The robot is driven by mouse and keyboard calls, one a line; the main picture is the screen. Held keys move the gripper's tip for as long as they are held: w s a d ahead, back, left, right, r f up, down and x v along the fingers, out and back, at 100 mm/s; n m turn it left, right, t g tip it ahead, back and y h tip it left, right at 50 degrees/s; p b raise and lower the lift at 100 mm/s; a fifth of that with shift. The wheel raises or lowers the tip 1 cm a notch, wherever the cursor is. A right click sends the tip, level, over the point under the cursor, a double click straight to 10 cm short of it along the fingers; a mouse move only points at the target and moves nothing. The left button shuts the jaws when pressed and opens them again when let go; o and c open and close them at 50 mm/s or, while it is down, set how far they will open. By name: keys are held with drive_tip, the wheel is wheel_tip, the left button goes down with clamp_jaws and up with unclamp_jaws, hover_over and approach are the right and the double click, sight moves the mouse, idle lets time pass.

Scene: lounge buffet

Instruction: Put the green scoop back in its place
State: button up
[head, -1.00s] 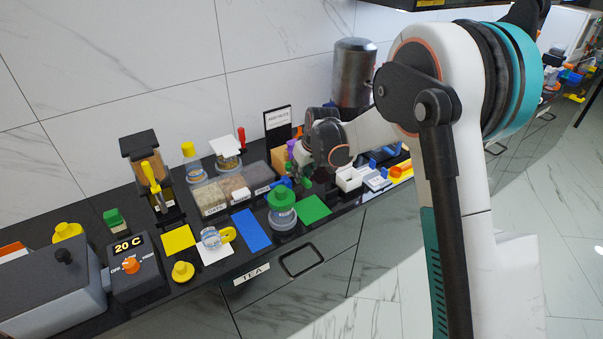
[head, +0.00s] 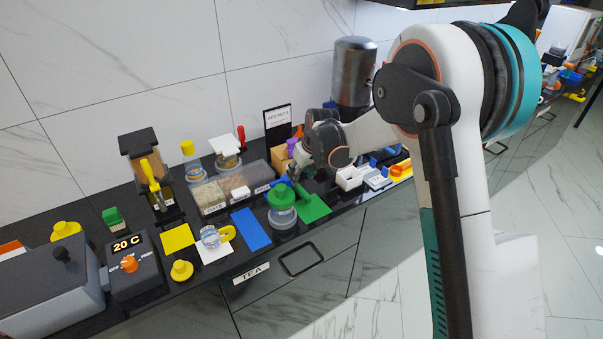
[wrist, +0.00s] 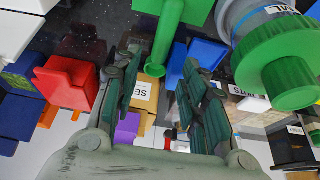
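The green scoop shows in the wrist view as a green handle (wrist: 170,42) with a round end, running from a green patch at the top edge. I cannot tell there where the scoop's bowl ends and the green mat begins. In the head view the green mat (head: 315,208) lies right of the green-lidded jar (head: 282,217). My gripper (wrist: 163,57) has its fingers apart, with the handle between their tips and clear gaps beside it. In the head view my gripper (head: 298,178) is low behind the mat, and the arm partly hides it.
The jar's green lid (wrist: 285,70) is close at the right in the wrist view. A wooden box (wrist: 146,92) with a purple item and a red block (wrist: 65,82) are also near. A blue mat (head: 250,229) and labelled trays (head: 237,187) lie left of the gripper.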

drive_tip(key=shift+r+p, duration=0.6)
drive_tip(key=shift+r, duration=0.1)
drive_tip(key=p+v, duration=0.2)
drive_tip(key=v, duration=1)
drive_tip(key=s+d+r+m+t, duration=0.1)
drive_tip(key=s+d+r, duration=0.25)
drive_tip(key=s, duration=0.25)
drive_tip(key=s+d+r+m+h, duration=0.1)
drive_tip(key=s+d+r, duration=0.1)
drive_tip(key=s+r, duration=0.25)
drive_tip(key=s+d+r+m+t, duration=0.1)
drive_tip(key=s+d+r, duration=0.2)
drive_tip(key=s, duration=0.3)
drive_tip(key=s+d+f+m, duration=0.1)
drive_tip(key=s+d, duration=0.2)
drive_tip(key=s, duration=0.6)
drive_tip(key=s+d+f+m+t+h, duration=0.1)
drive_tip(key=s+d+m, duration=0.1)
drive_tip(key=s, duration=0.7)
drive_tip(key=shift+s+d+f, duration=0.2)
drive_tip(key=shift+s+d, duration=0.2)
drive_tip(key=shift+d, duration=0.45)
drive_tip(key=shift+f, duration=0.15)
